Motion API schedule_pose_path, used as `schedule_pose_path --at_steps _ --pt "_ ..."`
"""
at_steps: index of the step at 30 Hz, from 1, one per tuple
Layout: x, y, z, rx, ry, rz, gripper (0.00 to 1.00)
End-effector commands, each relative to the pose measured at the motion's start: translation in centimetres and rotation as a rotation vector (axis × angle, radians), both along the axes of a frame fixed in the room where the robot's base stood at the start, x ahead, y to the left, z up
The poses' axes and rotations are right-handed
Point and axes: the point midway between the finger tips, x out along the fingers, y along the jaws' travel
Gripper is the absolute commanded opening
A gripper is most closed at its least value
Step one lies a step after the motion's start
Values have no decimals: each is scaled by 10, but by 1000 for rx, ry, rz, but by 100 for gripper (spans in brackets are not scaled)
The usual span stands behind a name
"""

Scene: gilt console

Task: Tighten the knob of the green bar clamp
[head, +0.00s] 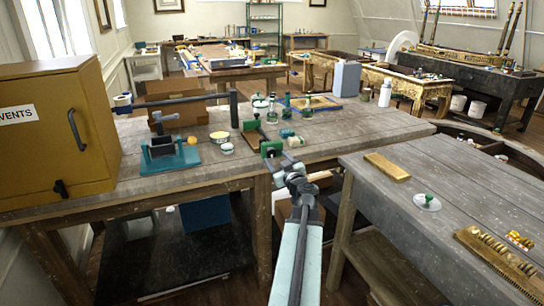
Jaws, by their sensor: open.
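The green bar clamp (271,149) lies near the front edge of the grey wooden bench, in the middle of the head view. One green block is at its near end and another is farther back, by the bottles, with a brown strip between them. Its knob is too small to make out clearly. My gripper (288,166) is just in front of and slightly right of the clamp's near end. It is open, and nothing shows between its fingers. From this angle I cannot tell whether it touches the clamp.
A teal-based vise (170,158) and a yellow cabinet (56,132) stand left on the bench. Jars and bottles (309,108) crowd behind the clamp. A second bench (455,165) at right holds a gilt block (387,167) and a green-topped piece (428,201).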

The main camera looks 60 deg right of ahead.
Motion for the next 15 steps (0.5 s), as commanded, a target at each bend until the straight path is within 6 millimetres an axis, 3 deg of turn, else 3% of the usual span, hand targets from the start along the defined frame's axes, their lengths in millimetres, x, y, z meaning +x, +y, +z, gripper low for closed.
schedule_pose_path --at_steps 6,14,15 --pt "33 -25 0 0 0 2 59" --pt "37 -25 0 0 0 2 59" --pt "37 -25 0 0 0 2 53"
